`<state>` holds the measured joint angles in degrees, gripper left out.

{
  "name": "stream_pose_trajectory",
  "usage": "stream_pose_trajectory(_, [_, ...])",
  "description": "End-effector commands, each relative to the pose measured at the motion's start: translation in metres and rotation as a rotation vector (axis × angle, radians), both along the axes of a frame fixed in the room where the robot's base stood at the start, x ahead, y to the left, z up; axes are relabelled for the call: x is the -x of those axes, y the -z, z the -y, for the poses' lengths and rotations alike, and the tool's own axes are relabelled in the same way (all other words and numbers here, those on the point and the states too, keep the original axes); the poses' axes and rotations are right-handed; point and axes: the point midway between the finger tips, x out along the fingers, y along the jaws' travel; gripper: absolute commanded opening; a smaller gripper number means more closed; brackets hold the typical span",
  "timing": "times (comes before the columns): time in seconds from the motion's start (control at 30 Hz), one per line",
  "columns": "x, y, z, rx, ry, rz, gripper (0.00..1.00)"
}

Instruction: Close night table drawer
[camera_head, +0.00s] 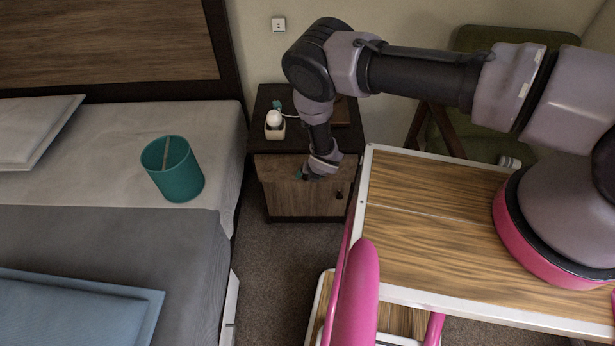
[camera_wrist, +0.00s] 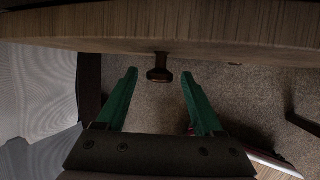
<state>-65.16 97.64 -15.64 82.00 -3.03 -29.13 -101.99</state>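The night table (camera_head: 262,118) stands between the bed and the chair, with a dark top. Its wooden drawer front (camera_head: 272,170) is wider in the picture than the door below and appears to stick out; the drawer's inside is not clear. In the wrist view the drawer front (camera_wrist: 220,28) spans the top, with a dark round knob (camera_wrist: 159,73) below it. My gripper (camera_head: 300,176) is at the drawer front, partly hidden by my wrist. In the wrist view its green fingers (camera_wrist: 159,76) are spread apart, one on each side of the knob, without visible contact.
A white egg-like object in a holder (camera_head: 274,122) stands on the night table. A bed (camera_head: 215,120) with a teal bin (camera_head: 182,178) on it is at left. A green chair (camera_head: 470,135) is behind at right. Carpet (camera_head: 280,270) lies free in front of the night table.

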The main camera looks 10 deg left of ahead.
Motion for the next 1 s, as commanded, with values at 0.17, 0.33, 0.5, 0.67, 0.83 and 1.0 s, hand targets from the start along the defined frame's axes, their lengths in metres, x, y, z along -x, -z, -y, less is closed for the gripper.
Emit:
stream_pose_trajectory(0.17, [0.0001, -0.0002, 0.0, 0.0, 0.0, 0.0, 0.0])
stream_pose_trajectory(0.33, [0.0001, -0.0002, 0.0001, 0.0, 0.0, 0.0, 0.0])
stream_pose_trajectory(0.5, [0.0001, -0.0003, 0.0001, 0.0, 0.0, 0.0, 0.0])
stream_pose_trajectory(0.67, [0.0001, -0.0003, 0.0001, 0.0, 0.0, 0.0, 0.0])
stream_pose_trajectory(0.83, [0.0, -0.0003, 0.0001, 0.0, 0.001, 0.0, 0.0])
stream_pose_trajectory(1.0, [0.0, -0.0003, 0.0002, 0.0, 0.001, 0.0, 0.0])
